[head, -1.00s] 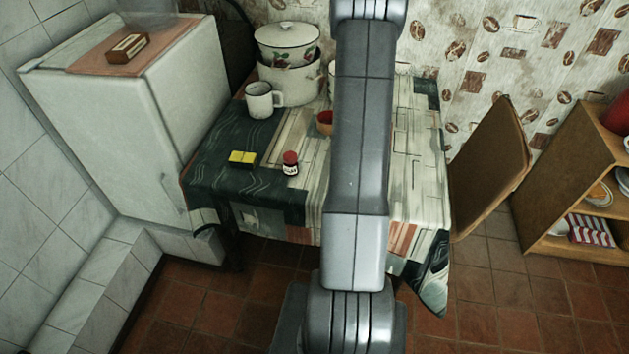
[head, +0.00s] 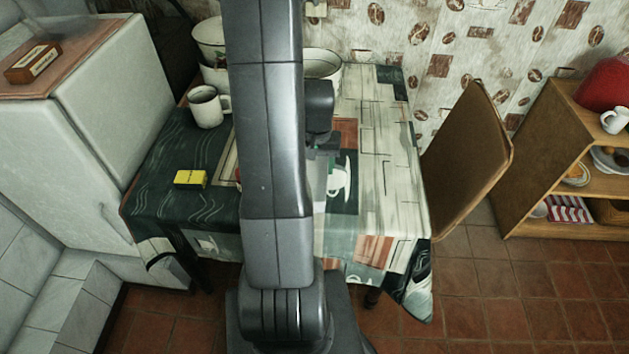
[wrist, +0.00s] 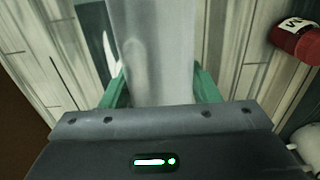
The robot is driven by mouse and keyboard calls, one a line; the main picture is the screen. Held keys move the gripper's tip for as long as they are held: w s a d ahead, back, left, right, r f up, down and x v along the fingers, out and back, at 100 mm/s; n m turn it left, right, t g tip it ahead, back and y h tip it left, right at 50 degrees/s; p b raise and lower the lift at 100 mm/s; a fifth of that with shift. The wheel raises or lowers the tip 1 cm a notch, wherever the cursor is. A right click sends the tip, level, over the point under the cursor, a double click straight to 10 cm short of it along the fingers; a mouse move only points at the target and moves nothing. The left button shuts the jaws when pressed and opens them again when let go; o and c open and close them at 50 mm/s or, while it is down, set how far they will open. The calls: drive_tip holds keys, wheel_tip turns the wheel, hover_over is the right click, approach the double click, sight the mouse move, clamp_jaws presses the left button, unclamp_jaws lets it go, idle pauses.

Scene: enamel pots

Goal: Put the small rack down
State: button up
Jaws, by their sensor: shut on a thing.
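My gripper (wrist: 158,90) shows in the wrist view with its green fingertips on both sides of a pale grey, smooth thing, which I take to be the small rack (wrist: 155,45). The fingers are shut on it. It lies over the patterned tablecloth, and I cannot tell whether it touches the cloth. In the head view, my arm hides most of the gripper and the rack; a pale strip of the rack (head: 319,190) shows just right of the arm, over the table (head: 385,150).
A white mug (head: 205,106), a yellow box (head: 190,179) and enamel pots (head: 324,66) stand on the table. A chair (head: 468,140) is at the right. The table's right side is clear.

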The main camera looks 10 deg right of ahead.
sight(317, 175)
drive_tip(key=shift+f, duration=3.45)
drive_tip(key=shift+f, duration=0.1)
drive_tip(key=shift+f, duration=0.15)
drive_tip(key=o, duration=1.1)
drive_tip(key=shift+c, duration=0.2)
drive_tip(key=shift+r, duration=0.2)
wheel_tip(317, 175, up, 12)
drive_tip(key=shift+r, duration=0.1)
